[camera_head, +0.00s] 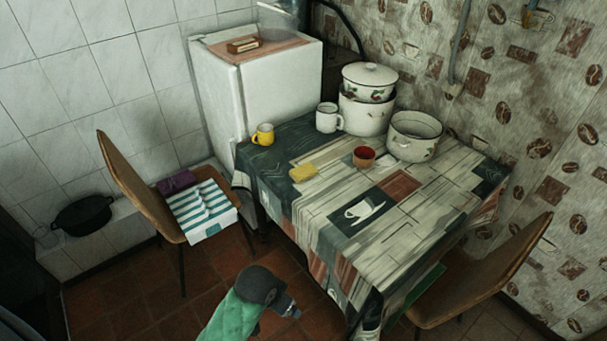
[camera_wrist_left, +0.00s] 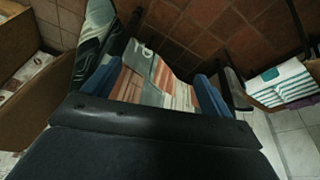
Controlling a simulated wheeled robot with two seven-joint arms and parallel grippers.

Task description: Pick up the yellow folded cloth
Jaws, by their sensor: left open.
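The yellow folded cloth (camera_head: 303,172) lies flat on the patterned tablecloth of the table (camera_head: 410,217), near its left side. It is not seen in the left wrist view. My left gripper (camera_head: 290,311) is low in front of the table, below and well apart from the cloth. In the left wrist view my left gripper (camera_wrist_left: 156,88) has its two blue fingers spread with nothing held between them. The hanging tablecloth (camera_wrist_left: 158,91) shows beyond the fingers. My right gripper is not in view.
A yellow mug (camera_head: 263,135), a white mug (camera_head: 328,118), a red-brown cup (camera_head: 364,157) and enamel pots (camera_head: 413,136) stand behind the cloth. A chair with a striped towel (camera_head: 202,211) is at left, another chair (camera_head: 480,275) at right. The table's front is clear.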

